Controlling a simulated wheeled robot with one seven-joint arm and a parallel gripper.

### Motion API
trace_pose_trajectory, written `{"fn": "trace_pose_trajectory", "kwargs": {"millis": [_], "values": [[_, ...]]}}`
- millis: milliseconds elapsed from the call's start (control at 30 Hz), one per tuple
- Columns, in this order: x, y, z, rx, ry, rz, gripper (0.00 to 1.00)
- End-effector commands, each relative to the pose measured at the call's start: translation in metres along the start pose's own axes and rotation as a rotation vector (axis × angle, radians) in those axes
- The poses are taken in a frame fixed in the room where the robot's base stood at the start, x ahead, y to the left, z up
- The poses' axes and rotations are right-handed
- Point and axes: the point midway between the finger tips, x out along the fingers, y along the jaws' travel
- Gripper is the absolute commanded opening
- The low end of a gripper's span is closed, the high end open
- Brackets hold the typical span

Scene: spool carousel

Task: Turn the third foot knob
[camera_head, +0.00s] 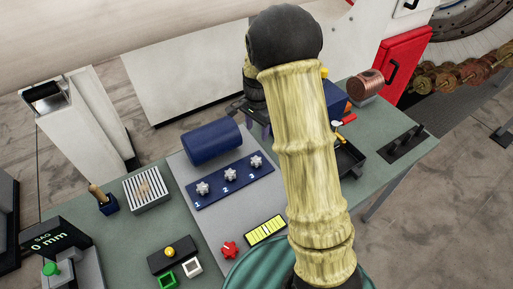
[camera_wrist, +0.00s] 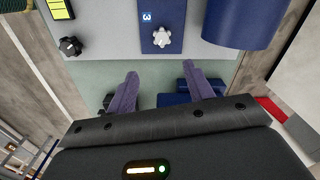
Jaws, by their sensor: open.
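The third foot knob (camera_head: 256,162) is a pale, lobed knob at the right end of a blue plate (camera_head: 214,191) marked 1, 2, 3. The second knob (camera_head: 229,174) and first knob (camera_head: 202,188) sit to its left. In the wrist view the third knob (camera_wrist: 162,38) is just beyond the fingertips, roughly centred between them, beside its label. My gripper (camera_wrist: 162,73) is open, with two purple fingers apart and nothing between them. The fingers do not appear to touch the knob. In the head view my yellowish arm covers part of the bench to the right.
A blue cylinder (camera_head: 211,141) lies behind the knob plate and also shows in the wrist view (camera_wrist: 240,20). A yellow-green striped panel (camera_head: 266,231) and a red knob (camera_head: 230,250) are in front. A black tray (camera_head: 348,160) stands right of my arm.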

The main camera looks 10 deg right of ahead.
Motion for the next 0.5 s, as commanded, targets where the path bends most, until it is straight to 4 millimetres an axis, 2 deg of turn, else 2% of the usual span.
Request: {"fn": "trace_pose_trajectory", "kwargs": {"millis": [100,500], "values": [[-0.0019,-0.0066,-0.0035,0.045,-0.004,0.01,0.52],[0.0034,-0.0064,-0.0035,0.047,-0.004,0.011,0.52]]}}
